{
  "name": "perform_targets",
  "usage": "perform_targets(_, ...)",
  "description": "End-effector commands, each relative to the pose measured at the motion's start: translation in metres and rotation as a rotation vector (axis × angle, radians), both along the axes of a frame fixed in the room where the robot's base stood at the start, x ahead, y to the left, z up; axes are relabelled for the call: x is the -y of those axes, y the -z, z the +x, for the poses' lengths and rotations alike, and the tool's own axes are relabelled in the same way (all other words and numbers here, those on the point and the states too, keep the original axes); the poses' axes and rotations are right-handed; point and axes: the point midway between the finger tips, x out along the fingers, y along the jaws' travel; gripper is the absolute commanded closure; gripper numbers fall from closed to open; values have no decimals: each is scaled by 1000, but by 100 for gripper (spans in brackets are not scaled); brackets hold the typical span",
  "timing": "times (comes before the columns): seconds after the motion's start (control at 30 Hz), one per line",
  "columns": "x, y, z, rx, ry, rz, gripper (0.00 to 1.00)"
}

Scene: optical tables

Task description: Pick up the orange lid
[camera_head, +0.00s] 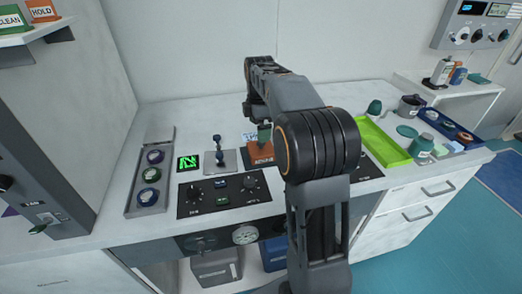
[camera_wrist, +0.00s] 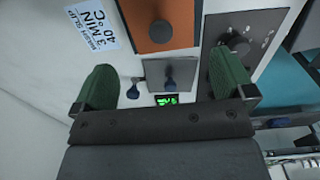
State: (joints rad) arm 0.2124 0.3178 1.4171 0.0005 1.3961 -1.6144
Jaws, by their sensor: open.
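A square orange lid (camera_wrist: 140,38) with a dark round knob (camera_wrist: 160,30) shows at the top of the wrist view, cut off by the frame edge. In the head view a green finger shows just above the lid, and my arm hides the rest of the gripper. I cannot tell the height of the gap.
A metal plate with a blue-knobbed lever (camera_head: 217,150) and a green display (camera_head: 188,162) are left of the lid. A black control panel (camera_head: 222,195) lies in front. A grey tray (camera_head: 148,195) is at left, a lime tray (camera_head: 382,142) at right.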

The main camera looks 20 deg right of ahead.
Motion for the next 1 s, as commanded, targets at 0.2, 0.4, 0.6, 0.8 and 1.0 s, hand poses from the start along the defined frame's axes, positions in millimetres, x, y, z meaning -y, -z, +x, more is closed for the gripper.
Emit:
perform_targets(0.2,0,17,0,0,1,0,0)
perform_targets(0.4,0,36,-1,-2,1,0,0)
perform_targets(0.6,1,61,-2,-1,2,0,0)
perform_targets(0.8,1,70,-2,0,1,0,0)
perform_targets(1.0,1,69,-2,1,1,0,1)
